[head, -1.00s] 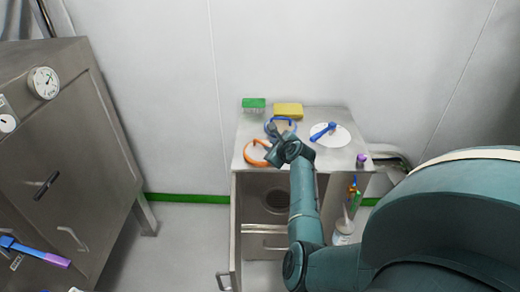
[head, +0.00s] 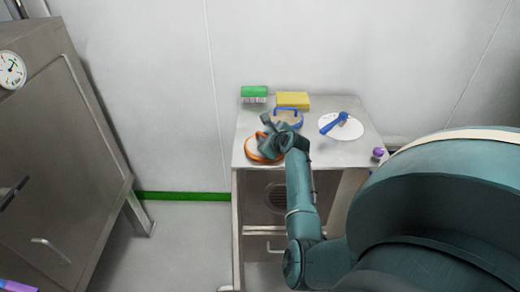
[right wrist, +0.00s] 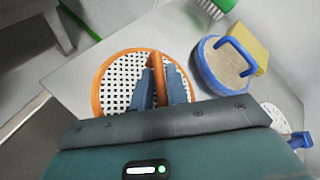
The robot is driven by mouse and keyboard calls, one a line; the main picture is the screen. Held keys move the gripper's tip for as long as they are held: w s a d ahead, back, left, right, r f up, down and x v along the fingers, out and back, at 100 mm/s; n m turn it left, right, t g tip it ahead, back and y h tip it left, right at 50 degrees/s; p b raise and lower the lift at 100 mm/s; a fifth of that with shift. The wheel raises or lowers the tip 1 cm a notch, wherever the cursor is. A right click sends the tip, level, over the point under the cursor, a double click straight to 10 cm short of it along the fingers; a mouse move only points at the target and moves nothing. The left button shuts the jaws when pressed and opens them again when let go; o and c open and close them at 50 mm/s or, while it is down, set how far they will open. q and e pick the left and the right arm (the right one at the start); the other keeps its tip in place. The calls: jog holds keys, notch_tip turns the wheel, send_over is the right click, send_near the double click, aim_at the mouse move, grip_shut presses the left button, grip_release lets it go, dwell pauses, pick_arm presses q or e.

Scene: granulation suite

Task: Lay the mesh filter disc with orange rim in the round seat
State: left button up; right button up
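The mesh filter disc with orange rim (head: 251,150) lies near the left front of the steel cabinet top, partly hidden by my right gripper (head: 268,130). In the right wrist view, the disc (right wrist: 115,82) shows white perforated mesh and an upright orange handle. My right gripper (right wrist: 159,82) has its two fingers close against either side of that handle and looks shut on it. The disc appears to rest on the top. A dark round grated recess (head: 277,198) shows in the cabinet's open front; I cannot tell if it is the round seat. My left gripper is not in view.
A blue-rimmed disc with a handle (head: 289,117) stands close beside the orange one. Behind are a green brush (head: 254,92) and a yellow sponge (head: 292,100). A white disc with a blue-handled tool (head: 341,125) lies right. A large steel cabinet (head: 70,150) stands left.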

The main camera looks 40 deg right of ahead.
jog(key=shift+w, duration=0.1)
jog(key=shift+s, duration=0.2)
grip_shut()
jog(key=shift+a, duration=0.1)
